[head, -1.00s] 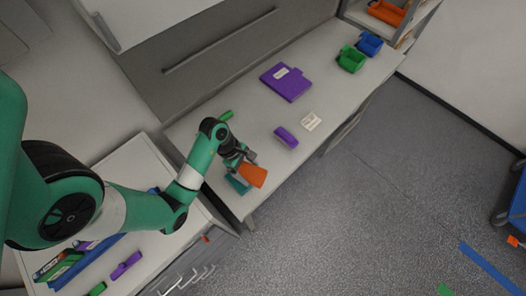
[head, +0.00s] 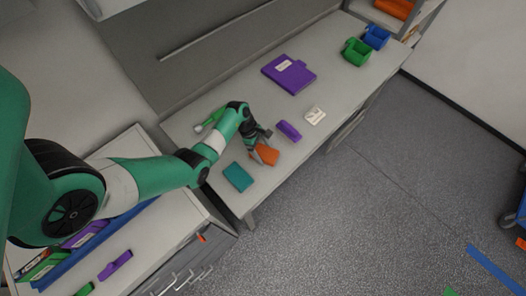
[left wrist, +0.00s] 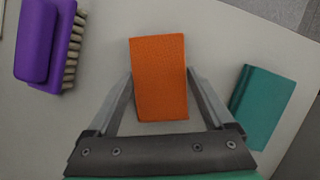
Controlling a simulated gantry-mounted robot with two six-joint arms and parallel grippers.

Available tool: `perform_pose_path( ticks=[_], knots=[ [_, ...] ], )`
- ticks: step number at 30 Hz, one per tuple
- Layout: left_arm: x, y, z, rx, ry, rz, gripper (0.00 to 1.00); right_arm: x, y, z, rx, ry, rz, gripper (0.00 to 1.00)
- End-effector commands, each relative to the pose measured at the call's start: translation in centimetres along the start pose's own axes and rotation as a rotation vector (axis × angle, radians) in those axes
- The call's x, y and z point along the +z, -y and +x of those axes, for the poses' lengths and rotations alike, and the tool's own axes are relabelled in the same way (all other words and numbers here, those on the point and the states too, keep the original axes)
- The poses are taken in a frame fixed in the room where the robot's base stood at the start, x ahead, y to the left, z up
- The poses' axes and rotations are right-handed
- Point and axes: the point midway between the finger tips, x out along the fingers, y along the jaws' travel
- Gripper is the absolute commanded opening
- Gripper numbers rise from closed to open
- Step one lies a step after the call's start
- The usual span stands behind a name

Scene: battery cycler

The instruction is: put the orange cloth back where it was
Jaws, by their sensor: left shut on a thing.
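The orange cloth (head: 266,155) is a folded rectangle over the grey table, towards its near end. My left gripper (head: 262,144) is shut on it. In the left wrist view the cloth (left wrist: 159,78) sits between the two fingers (left wrist: 160,92), which touch its sides. I cannot tell whether the cloth rests on the table or hangs just above it. My right gripper does not show.
A teal folded cloth (head: 238,177) lies on one side of the gripper, a purple brush (head: 289,130) on the other. A white item (head: 315,116), a purple folder (head: 289,75), a green bin (head: 356,52) and a blue bin (head: 376,37) stand farther along the table.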

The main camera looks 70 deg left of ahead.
Motion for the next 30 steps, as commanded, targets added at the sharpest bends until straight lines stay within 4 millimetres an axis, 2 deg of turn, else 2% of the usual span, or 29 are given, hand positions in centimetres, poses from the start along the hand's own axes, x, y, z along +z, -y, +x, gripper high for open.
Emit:
perform_pose_path(
  ticks=[9, 10, 12, 19, 22, 26, 30],
  knots=[
    [-0.1, 0.0, 0.3, 0.001, 0.000, 0.001, 0.34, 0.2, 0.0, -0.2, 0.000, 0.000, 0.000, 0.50],
    [-0.1, 0.0, 0.3, 0.001, 0.000, 0.001, 0.88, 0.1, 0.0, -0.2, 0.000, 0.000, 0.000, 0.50],
    [-0.1, 0.0, 0.2, 0.001, 0.000, 0.001, 1.00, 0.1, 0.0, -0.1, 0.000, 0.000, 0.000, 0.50],
    [-0.1, 0.0, 0.2, 0.001, 0.000, 0.001, 1.00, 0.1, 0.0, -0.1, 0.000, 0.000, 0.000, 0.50],
    [0.1, 0.0, -0.5, 0.002, 0.000, 0.001, 1.00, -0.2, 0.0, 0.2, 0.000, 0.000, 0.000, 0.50],
    [0.1, -0.1, -2.8, 0.005, 0.001, 0.000, 1.00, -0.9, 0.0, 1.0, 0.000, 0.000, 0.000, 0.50],
    [0.1, -0.1, -6.4, 0.006, 0.001, 0.000, 1.00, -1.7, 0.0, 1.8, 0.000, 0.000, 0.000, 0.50]
  ],
)
